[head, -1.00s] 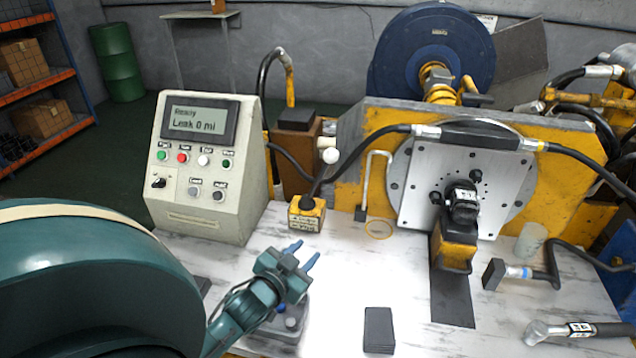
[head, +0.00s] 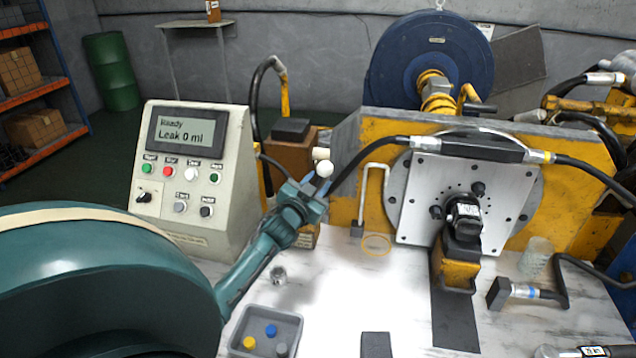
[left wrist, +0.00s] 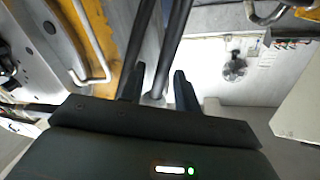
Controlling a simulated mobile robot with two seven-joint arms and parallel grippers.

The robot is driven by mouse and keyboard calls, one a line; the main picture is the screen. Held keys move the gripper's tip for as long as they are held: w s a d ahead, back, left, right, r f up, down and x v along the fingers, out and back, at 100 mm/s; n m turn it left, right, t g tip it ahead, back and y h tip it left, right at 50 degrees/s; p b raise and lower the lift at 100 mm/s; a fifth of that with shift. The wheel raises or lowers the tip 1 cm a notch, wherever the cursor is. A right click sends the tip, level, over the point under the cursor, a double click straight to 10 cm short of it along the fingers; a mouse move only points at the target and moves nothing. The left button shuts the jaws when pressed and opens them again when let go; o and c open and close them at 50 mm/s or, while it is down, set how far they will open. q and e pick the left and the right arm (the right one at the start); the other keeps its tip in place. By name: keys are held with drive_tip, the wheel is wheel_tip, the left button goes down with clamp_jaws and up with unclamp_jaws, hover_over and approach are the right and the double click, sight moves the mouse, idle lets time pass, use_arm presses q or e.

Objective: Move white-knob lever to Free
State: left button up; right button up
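The white knob (head: 324,169) of the lever shows in the head view, left of the yellow frame, beside a brown block (head: 290,155). My left gripper (head: 317,185) is just below the knob, with its blue fingers pointing up and standing apart. They look empty, and I cannot tell whether they touch the knob. The yellow labelled box (head: 306,238) at the lever's foot is mostly hidden by my gripper. No "Free" marking is readable. My right gripper is out of view.
The control panel (head: 186,172) stands close left of my left arm and reads "Leak 0 ml". A black hose (head: 362,162) runs just right of the gripper. A grey tray (head: 235,342) with coloured caps and a thin ring (head: 376,252) lie on the table.

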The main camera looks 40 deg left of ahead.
use_arm(q)
drive_tip(key=shift+w+a, duration=0.1)
drive_tip(key=shift+w, duration=0.35)
drive_tip(key=shift+c, duration=0.2)
clamp_jaws()
